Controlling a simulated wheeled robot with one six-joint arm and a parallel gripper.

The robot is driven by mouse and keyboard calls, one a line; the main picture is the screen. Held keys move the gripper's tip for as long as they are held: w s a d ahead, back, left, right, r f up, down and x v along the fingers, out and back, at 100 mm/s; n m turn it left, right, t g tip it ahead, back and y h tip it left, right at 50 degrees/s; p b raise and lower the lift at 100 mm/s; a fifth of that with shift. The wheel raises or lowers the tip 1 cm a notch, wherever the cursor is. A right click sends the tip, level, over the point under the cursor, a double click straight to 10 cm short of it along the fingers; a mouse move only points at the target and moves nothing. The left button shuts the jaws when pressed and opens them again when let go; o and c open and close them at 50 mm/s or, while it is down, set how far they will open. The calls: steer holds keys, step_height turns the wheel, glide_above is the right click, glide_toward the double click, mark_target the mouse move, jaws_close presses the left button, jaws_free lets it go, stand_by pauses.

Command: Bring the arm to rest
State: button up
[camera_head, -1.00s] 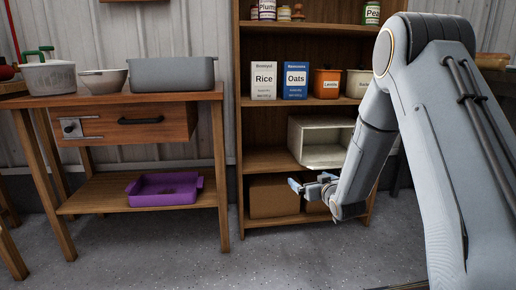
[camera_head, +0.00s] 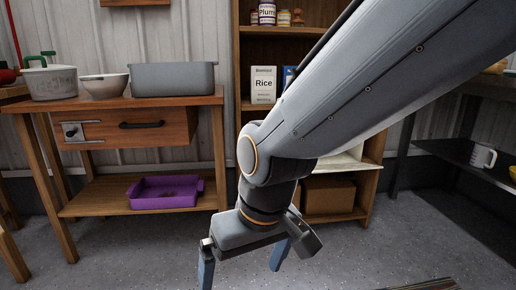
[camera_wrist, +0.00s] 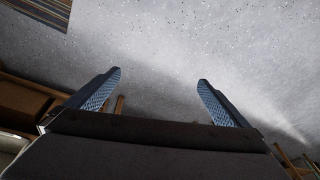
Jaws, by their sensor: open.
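My gripper (camera_head: 240,272) hangs low at the bottom middle of the head view, pointing down over the grey floor. Its two blue fingers are spread apart with nothing between them. The wrist view shows the same open gripper (camera_wrist: 160,85), with bare speckled floor beyond the fingertips. My arm reaches from the upper right down across the middle of the head view. It hides much of the tall wooden shelf (camera_head: 242,130).
A wooden table (camera_head: 212,98) at left carries a pot (camera_head: 50,83), a bowl (camera_head: 104,85) and a grey tub (camera_head: 172,78). A purple tray (camera_head: 166,193) lies on its lower shelf. A dark side shelf (camera_head: 462,157) holds a white mug (camera_head: 482,157).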

steer(key=s+d+r+g, duration=0.1)
steer(key=s+g, duration=0.1)
steer(key=s, duration=0.7)
steer(key=d+r+m+p, duration=0.2)
steer(key=d+r+p, duration=0.5)
steer(key=p, duration=0.5)
steer(key=d+r+m+h+p, duration=0.1)
steer(key=d+r+m+p, duration=0.1)
steer(key=d+r+p, duration=0.5)
steer(key=d+r+m+h+p, duration=0.1)
steer(key=d+r+p, duration=0.5)
steer(key=r+p, duration=0.9)
steer(key=m+p, duration=0.1)
steer(key=p, duration=0.3)
steer(key=shift+w+d, duration=0.25)
steer(key=shift+d, duration=0.15)
